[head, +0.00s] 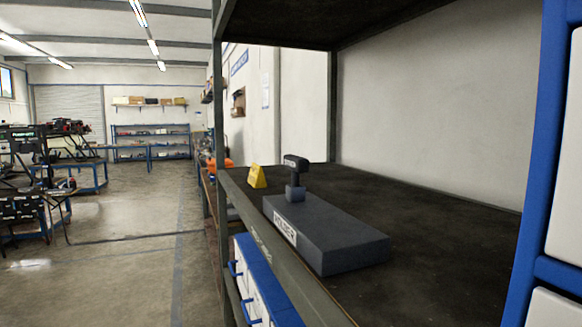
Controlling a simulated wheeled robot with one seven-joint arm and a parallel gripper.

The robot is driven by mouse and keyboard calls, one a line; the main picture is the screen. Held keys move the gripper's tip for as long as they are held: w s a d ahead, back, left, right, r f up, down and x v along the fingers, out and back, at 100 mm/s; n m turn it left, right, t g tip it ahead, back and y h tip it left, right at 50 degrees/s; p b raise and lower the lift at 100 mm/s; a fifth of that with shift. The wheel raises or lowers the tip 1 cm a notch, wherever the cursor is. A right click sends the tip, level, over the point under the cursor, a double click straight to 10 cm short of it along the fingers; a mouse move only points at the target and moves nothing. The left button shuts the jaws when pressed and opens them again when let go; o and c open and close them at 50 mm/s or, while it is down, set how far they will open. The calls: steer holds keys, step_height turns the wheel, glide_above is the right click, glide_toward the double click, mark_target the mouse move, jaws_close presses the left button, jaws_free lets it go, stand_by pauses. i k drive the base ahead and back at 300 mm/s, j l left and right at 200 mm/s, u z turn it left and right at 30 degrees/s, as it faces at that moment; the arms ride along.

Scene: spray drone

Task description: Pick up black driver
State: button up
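A black driver (296,168) stands upright on a dark grey block-shaped base (340,245) with a white label on its front. It has a head at the top and a narrower grip below, and its foot meets a small grey holder (295,192) at the far end of the base. The base lies on a dark shelf surface (430,225). My gripper is not visible in the head view.
A yellow wedge-shaped marker (257,177) stands behind the driver, to its left. A metal post (219,120) and the shelf's front rail (280,255) border the left side. A blue-edged cabinet (560,150) is close at right. Shelf space right of the base is clear.

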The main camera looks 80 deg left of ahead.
mark_target(297, 165)
steer(key=u, duration=2.05)
steer(key=j+u, duration=0.15)
steer(key=j, duration=0.35)
steer(key=i+j+u, duration=0.15)
steer(key=j, duration=0.3)
steer(key=i+j+u, duration=0.15)
steer(key=j, duration=0.35)
steer(key=j+u, duration=0.15)
steer(key=j, duration=0.3)
steer(key=i, duration=0.05)
